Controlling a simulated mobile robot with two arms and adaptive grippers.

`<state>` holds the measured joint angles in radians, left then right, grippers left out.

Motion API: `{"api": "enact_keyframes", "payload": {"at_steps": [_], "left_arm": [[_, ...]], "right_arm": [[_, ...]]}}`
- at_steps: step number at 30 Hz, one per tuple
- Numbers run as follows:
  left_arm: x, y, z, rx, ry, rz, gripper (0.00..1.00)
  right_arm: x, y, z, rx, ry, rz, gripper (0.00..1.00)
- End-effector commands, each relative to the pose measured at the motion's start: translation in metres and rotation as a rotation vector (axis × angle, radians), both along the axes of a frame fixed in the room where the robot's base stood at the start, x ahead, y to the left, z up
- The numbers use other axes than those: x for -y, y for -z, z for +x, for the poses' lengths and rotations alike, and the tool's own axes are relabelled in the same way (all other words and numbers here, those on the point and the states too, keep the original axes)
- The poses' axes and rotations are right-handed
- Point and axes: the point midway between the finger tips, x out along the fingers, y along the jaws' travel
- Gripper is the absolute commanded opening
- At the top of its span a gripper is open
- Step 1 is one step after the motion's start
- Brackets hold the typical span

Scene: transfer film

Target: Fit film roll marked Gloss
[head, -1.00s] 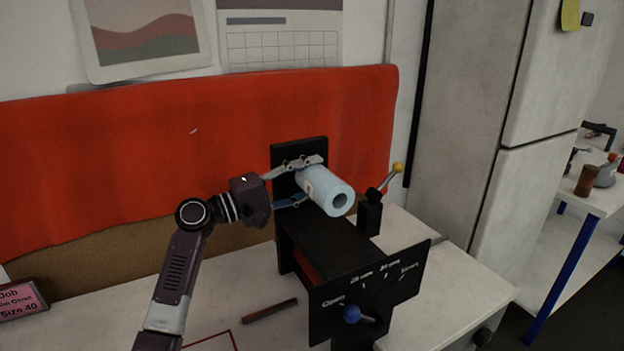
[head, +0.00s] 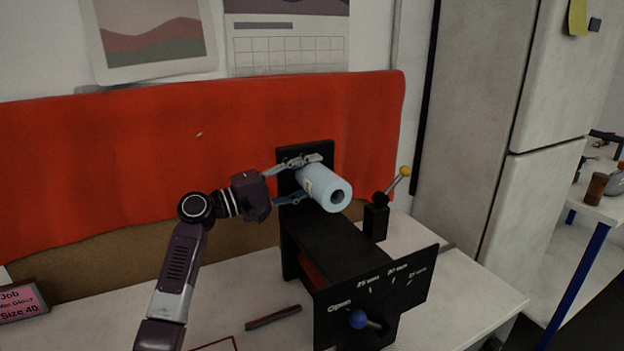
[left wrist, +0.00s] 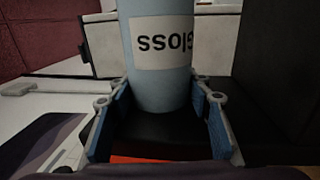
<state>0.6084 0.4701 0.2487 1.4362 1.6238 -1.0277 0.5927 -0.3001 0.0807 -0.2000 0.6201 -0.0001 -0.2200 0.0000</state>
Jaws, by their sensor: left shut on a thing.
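A light blue film roll (head: 326,189) with a hollow core is in front of the upright black back plate (head: 318,150) of the black machine (head: 345,255). The roll lies sideways above the machine bed, its open end facing the front right. My left gripper (head: 311,179) is shut on it from the left, one finger on each side. In the left wrist view the roll (left wrist: 160,85) stands between the fingers, its white label reading "Gloss" upside down. Whether a spindle is inside the roll is hidden. My right gripper is in neither view.
The machine's front panel has a blue-knobbed lever (head: 357,319) near "Open" and several size marks. A yellow-knobbed lever (head: 405,172) stands right of the roll. A dark bar (head: 273,317) lies on the white table (head: 225,305). A pink job card (head: 20,302) is at the left.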

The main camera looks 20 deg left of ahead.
Motion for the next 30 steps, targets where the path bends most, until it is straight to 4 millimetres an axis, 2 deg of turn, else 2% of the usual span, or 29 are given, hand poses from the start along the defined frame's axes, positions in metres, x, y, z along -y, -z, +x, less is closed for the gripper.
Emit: {"api": "enact_keyframes", "payload": {"at_steps": [8, 9, 14, 24, 30], "left_arm": [[-0.003, -0.003, 0.001, 0.004, -0.006, -0.003, 0.0], [-0.003, -0.003, 0.001, 0.004, -0.006, -0.003, 0.49], [-0.003, -0.002, 0.001, 0.002, -0.006, -0.002, 0.66], [-0.004, 0.002, -0.001, -0.002, -0.005, 0.001, 0.66], [-0.022, 0.006, -0.023, -0.003, -0.007, 0.001, 0.66]], "right_arm": [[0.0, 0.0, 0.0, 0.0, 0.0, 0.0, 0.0], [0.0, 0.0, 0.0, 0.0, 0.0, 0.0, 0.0], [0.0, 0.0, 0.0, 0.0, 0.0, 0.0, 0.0], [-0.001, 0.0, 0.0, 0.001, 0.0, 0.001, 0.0], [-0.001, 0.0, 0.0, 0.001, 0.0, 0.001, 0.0]]}}
